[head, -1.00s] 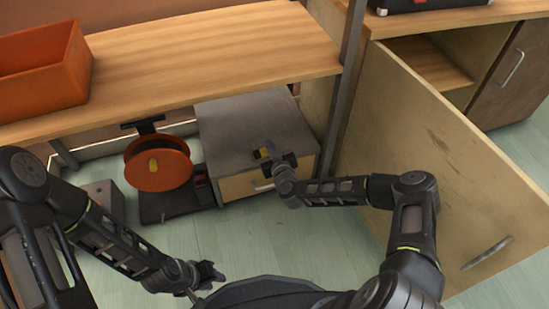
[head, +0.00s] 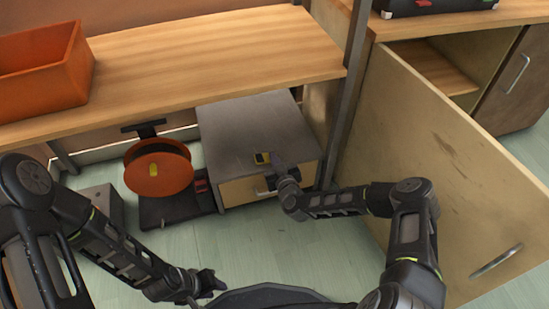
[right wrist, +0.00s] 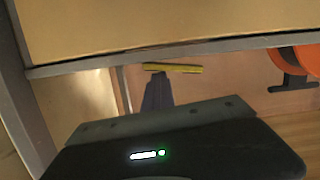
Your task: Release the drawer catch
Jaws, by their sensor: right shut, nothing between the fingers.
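The grey drawer unit (head: 245,128) stands on the floor under the bench, with a pale wooden drawer front (head: 240,190) and a metal handle. A small yellow-and-black part, apparently the catch (head: 262,158), sits on its top near the front edge. My right gripper (head: 274,161) is shut and empty, right beside the catch; I cannot tell whether they touch. In the right wrist view a yellow bar (right wrist: 173,68) shows at the tip of the dark fingers (right wrist: 157,95). The drawer front looks closed. My left gripper (head: 212,284) hangs low over the floor; its jaws are unclear.
An orange disc (head: 158,168) on a black stand (head: 165,210) is left of the drawer unit. An orange bin (head: 40,75) sits on the bench top (head: 210,50). An open cabinet door (head: 435,150) stands close to my right arm. The floor in front is clear.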

